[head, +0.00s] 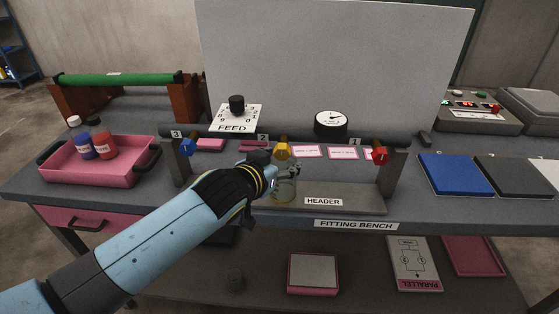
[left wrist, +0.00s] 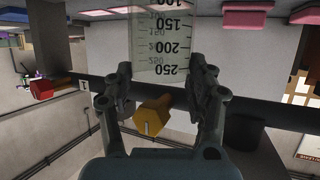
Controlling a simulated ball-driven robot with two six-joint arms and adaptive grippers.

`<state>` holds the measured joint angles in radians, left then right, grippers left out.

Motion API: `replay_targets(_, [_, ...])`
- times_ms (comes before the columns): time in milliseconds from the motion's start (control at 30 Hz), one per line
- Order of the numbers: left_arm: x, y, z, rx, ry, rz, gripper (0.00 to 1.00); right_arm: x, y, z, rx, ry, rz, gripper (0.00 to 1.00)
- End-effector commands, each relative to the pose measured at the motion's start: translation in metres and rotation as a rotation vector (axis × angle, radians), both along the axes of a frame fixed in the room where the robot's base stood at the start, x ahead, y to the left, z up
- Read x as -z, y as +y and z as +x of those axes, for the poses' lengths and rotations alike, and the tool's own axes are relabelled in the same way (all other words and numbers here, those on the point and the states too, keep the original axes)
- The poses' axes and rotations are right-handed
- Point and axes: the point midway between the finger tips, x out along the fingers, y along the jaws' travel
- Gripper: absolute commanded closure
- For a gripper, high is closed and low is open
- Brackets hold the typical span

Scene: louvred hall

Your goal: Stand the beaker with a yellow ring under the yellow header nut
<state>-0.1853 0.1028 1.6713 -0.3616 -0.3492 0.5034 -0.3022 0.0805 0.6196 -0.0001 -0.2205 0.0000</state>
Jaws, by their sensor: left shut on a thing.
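A clear beaker (head: 284,190) with a faint yellowish tint is below the yellow header nut (head: 281,150), at the middle of the header pipe. My left gripper (head: 286,173) is shut on it. The left wrist view shows the beaker (left wrist: 160,40) with black graduations between the fingers (left wrist: 162,82), and the yellow nut (left wrist: 152,116) close by. The beaker's base is near the grey header plate; I cannot tell whether it touches. No yellow ring can be made out clearly. My right gripper is in neither view.
A blue nut (head: 188,147) and a red nut (head: 379,154) flank the yellow one on the pipe. The header plate (head: 350,200) is clear to the right. A pink tray (head: 125,175) with two bottles stands left. Blue (head: 455,174) and dark mats lie right.

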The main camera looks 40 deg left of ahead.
Motion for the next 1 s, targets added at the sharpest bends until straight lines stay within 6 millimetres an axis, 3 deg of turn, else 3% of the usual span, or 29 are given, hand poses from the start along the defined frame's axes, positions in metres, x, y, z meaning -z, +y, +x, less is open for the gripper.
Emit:
replay_targets(367, [0.006,0.0,0.0,0.001,-0.004,0.0,0.81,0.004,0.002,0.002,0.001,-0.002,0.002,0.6])
replay_targets(400, [0.006,0.0,0.0,0.001,-0.003,0.0,0.43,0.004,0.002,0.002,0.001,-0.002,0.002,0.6])
replay_targets(567, [0.005,0.0,0.0,0.001,-0.003,0.0,0.22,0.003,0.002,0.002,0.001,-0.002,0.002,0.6])
replay_targets(900, [0.001,0.0,0.0,0.001,-0.003,0.0,0.2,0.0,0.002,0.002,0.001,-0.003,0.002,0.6])
replay_targets(1000, [-0.001,-0.002,-0.011,0.001,-0.002,0.0,0.2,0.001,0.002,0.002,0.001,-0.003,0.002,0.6])
